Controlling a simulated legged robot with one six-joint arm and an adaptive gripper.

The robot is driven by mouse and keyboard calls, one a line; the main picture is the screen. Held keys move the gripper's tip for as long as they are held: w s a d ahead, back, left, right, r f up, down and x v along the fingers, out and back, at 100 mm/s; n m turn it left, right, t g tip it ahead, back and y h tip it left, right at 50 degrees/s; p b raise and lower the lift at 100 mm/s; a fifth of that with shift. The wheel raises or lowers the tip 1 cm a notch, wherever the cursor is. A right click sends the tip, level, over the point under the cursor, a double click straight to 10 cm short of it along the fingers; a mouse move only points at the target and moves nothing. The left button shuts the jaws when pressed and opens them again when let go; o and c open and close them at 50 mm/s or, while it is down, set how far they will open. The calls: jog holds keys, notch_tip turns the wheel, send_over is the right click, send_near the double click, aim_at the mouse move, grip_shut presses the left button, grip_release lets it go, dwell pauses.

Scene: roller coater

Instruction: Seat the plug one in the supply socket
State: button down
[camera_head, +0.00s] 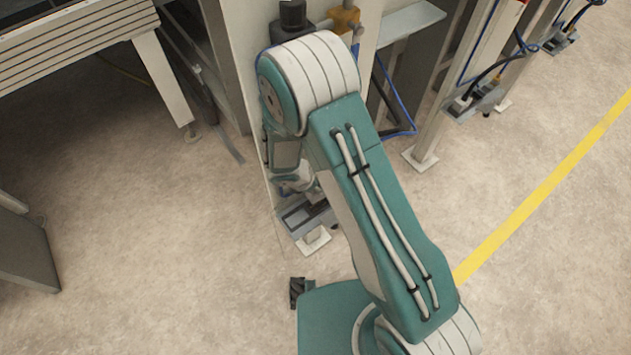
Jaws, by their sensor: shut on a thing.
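My gripper (293,186) shows only in part, small and low beside the machine's post, with my arm's upper links covering much of the view around it. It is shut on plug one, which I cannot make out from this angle. Just below the gripper is a grey box-like unit (306,216) near the floor, at the foot of the post; it looks like the supply socket. The gripper is at or just above this unit. I cannot tell whether the plug touches it or how it is tilted.
Similar grey units with cables stand at other posts, one at the right (474,101) and one farther back (561,40). A slatted bench (75,40) is at upper left. A yellow floor line (545,190) crosses the right side. Open floor (150,250) lies left and front.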

jog(key=shift+w+a+n, duration=0.1)
jog(key=shift+w+n, duration=0.35)
jog(key=shift+n, duration=0.05)
jog(key=shift+f, duration=2.9)
jog(key=shift+f, duration=1.75)
jog(key=shift+c, duration=0.2)
grip_release()
